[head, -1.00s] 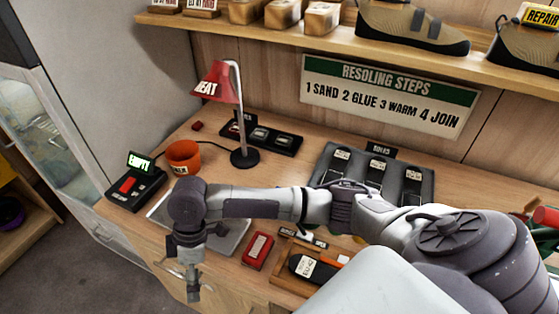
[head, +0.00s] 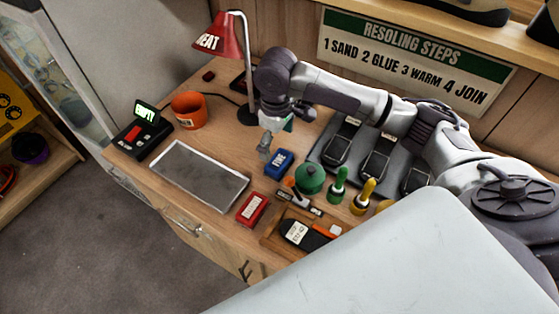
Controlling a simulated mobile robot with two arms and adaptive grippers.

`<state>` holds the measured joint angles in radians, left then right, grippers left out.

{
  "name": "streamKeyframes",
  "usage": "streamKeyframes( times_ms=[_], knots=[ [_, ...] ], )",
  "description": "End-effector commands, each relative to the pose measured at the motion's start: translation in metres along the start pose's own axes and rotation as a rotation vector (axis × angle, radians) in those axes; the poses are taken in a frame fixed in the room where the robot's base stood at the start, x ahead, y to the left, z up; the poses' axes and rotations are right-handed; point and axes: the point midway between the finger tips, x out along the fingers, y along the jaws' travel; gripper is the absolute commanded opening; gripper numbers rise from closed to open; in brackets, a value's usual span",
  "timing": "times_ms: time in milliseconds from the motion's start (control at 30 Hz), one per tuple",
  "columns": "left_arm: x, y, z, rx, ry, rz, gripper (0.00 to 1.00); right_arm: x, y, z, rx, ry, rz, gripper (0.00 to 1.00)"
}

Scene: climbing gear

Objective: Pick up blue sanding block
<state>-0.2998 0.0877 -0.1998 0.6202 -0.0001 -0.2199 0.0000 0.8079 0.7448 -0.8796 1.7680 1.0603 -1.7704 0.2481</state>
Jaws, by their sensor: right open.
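The blue sanding block (head: 279,164) lies on the wooden bench, with a white label on its near face. My right gripper (head: 266,149) hangs just left of and above the block, pointing down. It is open and holds nothing. I cannot tell whether a finger touches the block. A red block (head: 252,209) with a white label lies nearer the front edge. My left gripper is out of view.
A grey tray (head: 198,175) lies left. A red lamp (head: 222,38) and orange pot (head: 188,109) stand behind. A sole rack (head: 375,160) is at right.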

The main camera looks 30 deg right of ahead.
Motion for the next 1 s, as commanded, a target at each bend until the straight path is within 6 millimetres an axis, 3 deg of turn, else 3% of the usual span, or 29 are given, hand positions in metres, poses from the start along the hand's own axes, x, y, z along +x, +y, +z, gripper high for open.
streamKeyframes(
  times_ms=[333,600,867,1000],
  knots=[
    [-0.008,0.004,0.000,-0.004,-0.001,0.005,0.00,0.032,-0.001,0.002,0.000,-0.002,-0.002,1.00],
    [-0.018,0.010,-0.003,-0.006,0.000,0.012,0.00,0.069,-0.002,0.005,-0.001,-0.001,-0.001,1.00],
    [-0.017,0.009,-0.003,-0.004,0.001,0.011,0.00,0.074,-0.002,0.005,-0.002,0.001,0.000,1.00],
    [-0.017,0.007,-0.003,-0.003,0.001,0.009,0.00,0.074,-0.002,0.005,-0.002,0.001,0.000,0.82]
  ],
)
